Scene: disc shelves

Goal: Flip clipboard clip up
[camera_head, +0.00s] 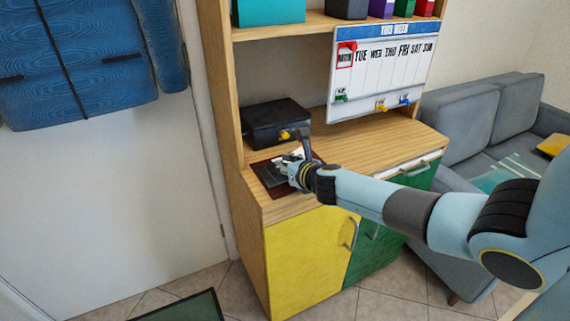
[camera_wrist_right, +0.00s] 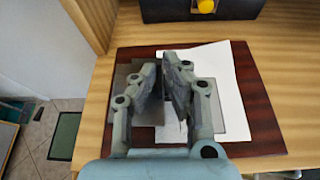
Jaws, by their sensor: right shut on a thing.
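The dark brown clipboard (camera_head: 263,172) lies flat on the wooden counter; in the right wrist view (camera_wrist_right: 262,125) a white sheet of paper (camera_wrist_right: 222,75) lies on it. The grey clip (camera_wrist_right: 128,78) shows partly behind my right fingers. My right gripper (camera_head: 290,164) is over the clipboard; in the wrist view its fingertips (camera_wrist_right: 164,68) are close together, shut on the clip. The fingers hide the grasped part, so I cannot tell the clip's exact angle. My left gripper is not in view.
A black box (camera_head: 272,125) with a yellow knob stands just behind the clipboard. The tall wooden shelf side (camera_head: 222,90) rises at its left. A weekly board (camera_head: 385,70) stands to the right. The counter (camera_head: 385,148) is clear right of the clipboard.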

